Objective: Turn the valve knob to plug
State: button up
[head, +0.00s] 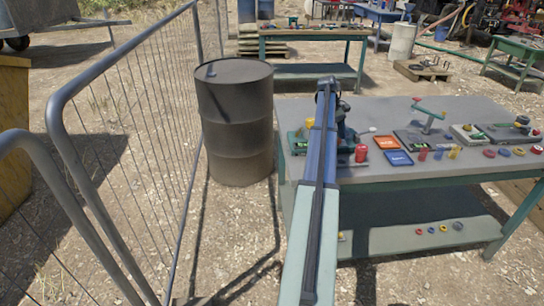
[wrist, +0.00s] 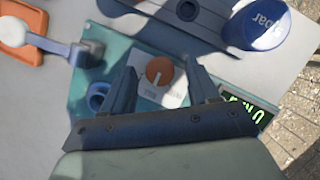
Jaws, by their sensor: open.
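The valve knob (wrist: 159,71) is a round orange-brown dial with a white pointer line, set on a pale plate with small dark lettering too small to read surely. Its pointer is toward the plate's lower edge in the wrist view. My gripper (wrist: 161,67) is open, one finger on each side of the knob. I cannot tell whether the fingers touch it or hover above. The plate belongs to a teal unit (wrist: 88,82) with a green lit display (wrist: 250,105) at right, partly behind a finger. In the head view my arm hides the knob.
A blue cylinder marked "bar" (wrist: 264,24) stands close by at the upper right. An orange piece (wrist: 22,28) with a grey-blue lever is at the upper left. The workbench (head: 400,112) holds several tools and coloured parts. A dark drum (head: 235,120) and a wire fence stand left.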

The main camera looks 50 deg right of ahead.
jog(key=n, duration=0.2)
jog(key=n+h, duration=0.2)
jog(key=n, duration=0.1)
jog(key=shift+a+n, duration=0.3)
jog(key=shift+a, duration=0.05)
jog(key=n+h, duration=0.1)
jog(key=n, duration=0.1)
jog(key=n+t+h, duration=0.1)
jog(key=n, duration=0.2)
jog(key=shift+s+a, duration=0.15)
jog(key=shift+s, duration=0.05)
jog(key=v, duration=1.4)
jog(key=shift+g+h, duration=0.4)
jog(key=shift+h, duration=0.3)
jog(key=w+a+f, duration=0.2)
jog(key=w+f, duration=0.1)
jog(key=w, duration=0.1)
jog(key=w+a+f, duration=0.1)
jog(key=w+f, duration=0.2)
jog(key=w+a+f, duration=0.2)
jog(key=w+f, duration=0.2)
jog(key=shift+w+a, duration=0.3)
jog(key=shift+w, duration=0.1)
jog(key=w+a+f, duration=0.5)
jog(key=a+f, duration=0.5)
jog(key=f, duration=0.3)
jog(key=shift+y, duration=0.3)
jog(key=shift+w+m, duration=0.1)
jog(key=shift+m, duration=0.2)
